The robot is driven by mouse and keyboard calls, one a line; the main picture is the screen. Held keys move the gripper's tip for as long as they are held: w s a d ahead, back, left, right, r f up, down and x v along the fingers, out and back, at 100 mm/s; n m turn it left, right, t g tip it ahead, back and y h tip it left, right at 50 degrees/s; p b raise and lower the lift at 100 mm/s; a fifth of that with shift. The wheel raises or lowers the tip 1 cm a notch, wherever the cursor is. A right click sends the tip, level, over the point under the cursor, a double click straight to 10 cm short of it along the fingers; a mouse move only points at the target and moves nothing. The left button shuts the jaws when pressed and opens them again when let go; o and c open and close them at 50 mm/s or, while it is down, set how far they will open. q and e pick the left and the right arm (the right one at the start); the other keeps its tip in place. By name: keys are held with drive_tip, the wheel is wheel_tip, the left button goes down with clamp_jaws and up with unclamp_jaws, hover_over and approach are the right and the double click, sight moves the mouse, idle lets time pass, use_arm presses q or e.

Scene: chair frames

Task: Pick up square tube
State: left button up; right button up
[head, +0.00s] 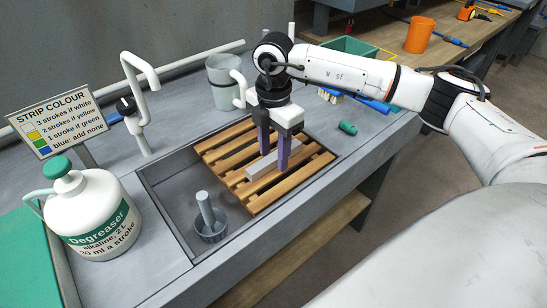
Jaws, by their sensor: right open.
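The square tube (262,168) is a light grey bar lying on a slatted wooden rack (246,191) over the right part of the sink. My right gripper (272,166) points down over the rack with two purple fingers. The fingers are apart, one on each side of the tube in the picture. I cannot tell whether either finger touches the tube. The tube's right part is partly hidden by a finger. My left gripper is not in view.
The sink (172,186) holds a grey cup-like piece with an upright rod (206,213). A degreaser jug (90,215), a white faucet (137,95), a strip-colour sign (52,122) and a grey pitcher (222,82) stand around it. A green cylinder (347,127) lies right of the rack.

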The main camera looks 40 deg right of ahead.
drive_tip(key=shift+f, duration=0.15)
clamp_jaws()
